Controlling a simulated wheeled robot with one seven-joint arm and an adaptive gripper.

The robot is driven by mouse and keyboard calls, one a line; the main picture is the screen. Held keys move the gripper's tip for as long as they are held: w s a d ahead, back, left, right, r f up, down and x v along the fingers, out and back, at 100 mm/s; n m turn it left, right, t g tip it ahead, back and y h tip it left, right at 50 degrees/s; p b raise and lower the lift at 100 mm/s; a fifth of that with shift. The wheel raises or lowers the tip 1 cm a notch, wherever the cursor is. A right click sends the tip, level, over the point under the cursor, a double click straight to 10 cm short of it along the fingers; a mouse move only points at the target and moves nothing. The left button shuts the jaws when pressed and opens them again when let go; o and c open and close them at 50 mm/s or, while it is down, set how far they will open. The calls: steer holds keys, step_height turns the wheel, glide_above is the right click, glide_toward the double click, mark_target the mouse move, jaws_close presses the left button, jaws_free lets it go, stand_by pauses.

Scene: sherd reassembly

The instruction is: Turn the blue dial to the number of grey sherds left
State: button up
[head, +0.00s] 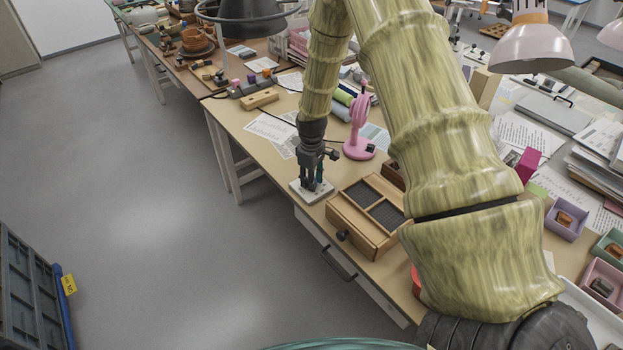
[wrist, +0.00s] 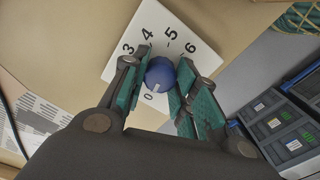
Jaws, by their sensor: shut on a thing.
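The blue dial (wrist: 159,74) sits on a white plate (wrist: 183,24) with black numbers; 3, 4, 5, 6 and 0 show in the wrist view, and the others are hidden by my gripper. A pale mark on the dial points toward the 0 side. My gripper (wrist: 158,82) is shut on the dial, with a green-padded finger at each side. In the head view my gripper (head: 318,183) points down over the white plate (head: 299,193) near the table's front edge, and the dial is hidden there. Small brown pieces, perhaps sherds, lie in coloured boxes at the right; I cannot tell a grey one.
A wooden tray (head: 349,217) with dark mesh compartments stands just right of the plate. A pink stand (head: 359,148) is behind it. A purple box (head: 566,218) and a green box (head: 601,246) stand at the right. Papers (head: 271,128) lie at the left.

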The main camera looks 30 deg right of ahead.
steer(key=m, duration=0.6)
steer(key=shift+p, duration=0.3)
steer(key=m, duration=0.7)
steer(key=shift+p, duration=0.3)
steer(key=o, duration=1)
steer(key=shift+o, duration=0.2)
steer(key=shift+r, duration=0.1)
step_height(320, 180, up, 12)
stand_by(0.4)
